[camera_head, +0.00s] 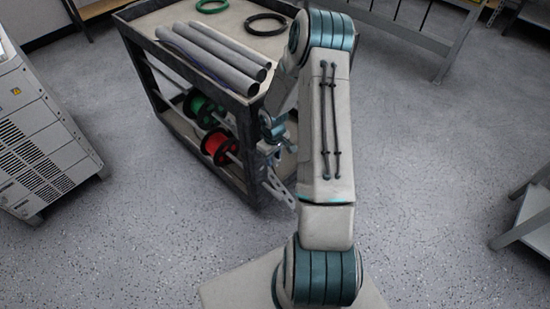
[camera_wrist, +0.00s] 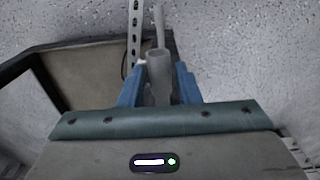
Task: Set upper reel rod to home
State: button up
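In the head view a green reel (camera_head: 201,109) and a red reel (camera_head: 218,145) hang on the side of a cart. A pale rod end (camera_head: 234,158) sticks out by the red reel. The upper rod is mostly hidden there. My gripper (camera_head: 277,146) is at the cart's near corner, partly behind my arm. In the wrist view its blue fingers (camera_wrist: 160,80) stand on both sides of a grey cylindrical rod end (camera_wrist: 158,66), with a thinner rod (camera_wrist: 158,25) beyond it. I cannot tell whether the fingers press on it or which rod it is.
The cart top (camera_head: 148,21) holds several grey tubes (camera_head: 214,52) and coils, one green (camera_head: 212,5) and one black (camera_head: 265,24). A perforated metal strip (camera_wrist: 133,40) runs close beside the fingers. A grey cabinet (camera_head: 42,130) stands at left.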

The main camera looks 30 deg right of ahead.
jog(key=shift+o, duration=1)
notch_tip(320, 180, up, 14)
jog(key=p, duration=0.1)
jog(key=shift+f, duration=0.1)
